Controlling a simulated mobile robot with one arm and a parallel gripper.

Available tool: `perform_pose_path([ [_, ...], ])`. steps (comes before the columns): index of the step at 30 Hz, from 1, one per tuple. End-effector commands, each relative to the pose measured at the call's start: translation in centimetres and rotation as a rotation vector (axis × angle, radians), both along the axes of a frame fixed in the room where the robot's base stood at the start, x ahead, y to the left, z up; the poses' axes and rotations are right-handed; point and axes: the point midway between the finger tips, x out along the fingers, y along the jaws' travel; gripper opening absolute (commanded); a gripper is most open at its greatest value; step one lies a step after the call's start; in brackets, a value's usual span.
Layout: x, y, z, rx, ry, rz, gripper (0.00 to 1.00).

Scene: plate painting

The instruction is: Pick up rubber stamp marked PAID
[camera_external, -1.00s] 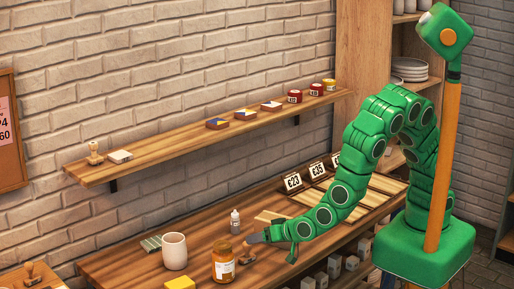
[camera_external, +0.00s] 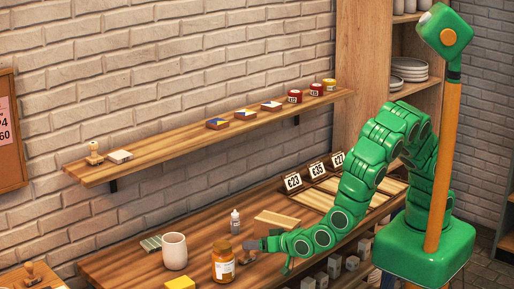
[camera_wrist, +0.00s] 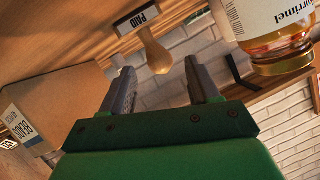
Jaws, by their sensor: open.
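The rubber stamp marked PAID (camera_wrist: 138,19) shows in the wrist view at the top, with its pale wooden handle pointing toward my gripper. My gripper (camera_wrist: 160,70) is open and empty. In the image the handle's rounded end lies between the two fingertips, with gaps on both sides; I cannot tell how far ahead it is. In the external view my gripper (camera_external: 262,245) is low over the workbench, right of the amber jar (camera_external: 222,262). The stamp (camera_external: 247,257) is small there, beside the jar and partly hard to make out.
The labelled jar (camera_wrist: 275,30) stands close on the wrist view's right, and a cardboard box (camera_wrist: 70,95) on its left. A dropper bottle (camera_external: 235,222) and white mug (camera_external: 174,251) are on the bench. Other stamps are on the wall shelf (camera_external: 95,153) and at lower left (camera_external: 30,271).

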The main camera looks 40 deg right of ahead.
Motion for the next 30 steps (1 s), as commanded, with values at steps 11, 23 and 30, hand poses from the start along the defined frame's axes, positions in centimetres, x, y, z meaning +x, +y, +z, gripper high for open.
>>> perform_pose_path([
  [11, 3.1, 0.6, -1.5, 0.000, 0.001, -0.001, 0.61],
  [23, 3.5, 0.8, -1.8, 0.000, 0.002, 0.002, 0.61],
  [30, 3.5, 0.8, -1.8, 0.000, 0.002, 0.002, 0.24],
])
